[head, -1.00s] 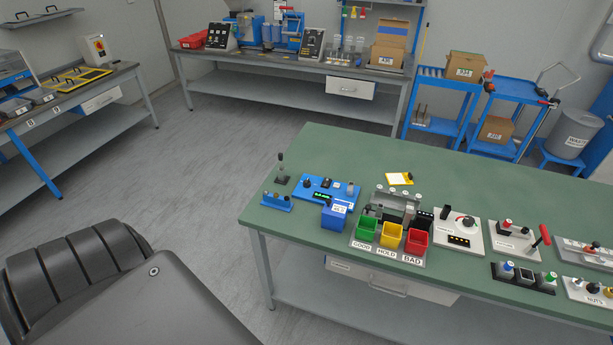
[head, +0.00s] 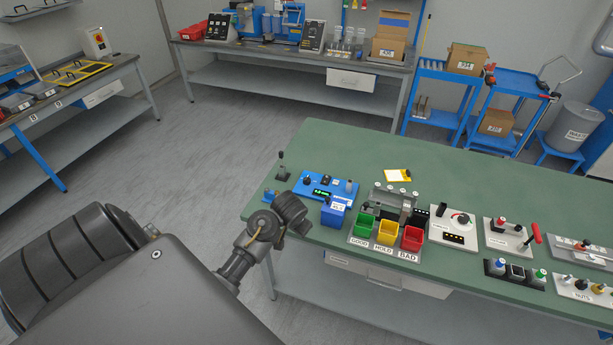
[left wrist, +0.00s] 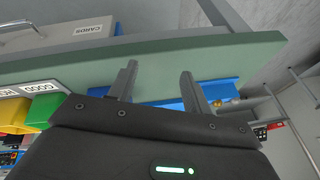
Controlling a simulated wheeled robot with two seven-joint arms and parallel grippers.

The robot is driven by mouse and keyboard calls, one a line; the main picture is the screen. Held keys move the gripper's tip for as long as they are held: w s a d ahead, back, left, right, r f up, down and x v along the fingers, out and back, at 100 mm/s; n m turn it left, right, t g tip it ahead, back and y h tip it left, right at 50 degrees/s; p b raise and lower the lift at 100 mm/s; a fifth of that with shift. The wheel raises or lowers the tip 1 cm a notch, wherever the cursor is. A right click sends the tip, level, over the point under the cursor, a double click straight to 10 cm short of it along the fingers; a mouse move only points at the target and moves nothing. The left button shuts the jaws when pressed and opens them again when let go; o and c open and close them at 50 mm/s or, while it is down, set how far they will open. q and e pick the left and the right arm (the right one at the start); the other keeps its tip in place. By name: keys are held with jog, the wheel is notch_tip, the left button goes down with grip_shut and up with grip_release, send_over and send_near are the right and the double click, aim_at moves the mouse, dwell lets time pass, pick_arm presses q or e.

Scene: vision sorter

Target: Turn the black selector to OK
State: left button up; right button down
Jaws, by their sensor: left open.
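A blue panel (head: 342,190) with a small green-lit display lies near the left end of the green table. A small black knob (head: 309,181) stands on its left part; its marks are too small to read, so I cannot tell where it points or whether OK is marked there. My left arm reaches the table's near left corner, in front of the panel. Its fingers do not show clearly in the head view. In the left wrist view my left gripper (left wrist: 157,82) is open and empty, with blue parts beyond its fingers. My right gripper is out of view.
Green, yellow (head: 385,233) and red bins stand right of a blue box (head: 335,213). A black upright lever (head: 282,168) stands left of the panel. A small blue block is partly behind my arm.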

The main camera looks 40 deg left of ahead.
pick_arm(q)
jog(key=shift+n, duration=0.7)
jog(key=w+a+r, duration=0.1)
jog(key=w+a, duration=0.1)
jog(key=w+a+r, duration=0.1)
jog(key=w, duration=0.2)
jog(key=w+a+r, duration=0.1)
jog(key=w+a, duration=0.1)
jog(key=shift+w+a+r, duration=0.2)
jog(key=shift+w+a, duration=0.1)
jog(key=shift+w, duration=0.1)
jog(key=n+h, duration=0.1)
jog(key=n, duration=0.1)
send_near(307, 178)
jog(key=s+r, duration=0.1)
jog(key=s, duration=0.1)
jog(key=w, duration=0.1)
jog(key=x, duration=0.3)
jog(key=b+x, duration=0.1)
jog(key=x, duration=0.6)
jog(key=shift+w+b, duration=0.35)
jog(key=shift+r, duration=0.1)
jog(key=c, duration=1)
jog(key=shift+o, duration=0.2)
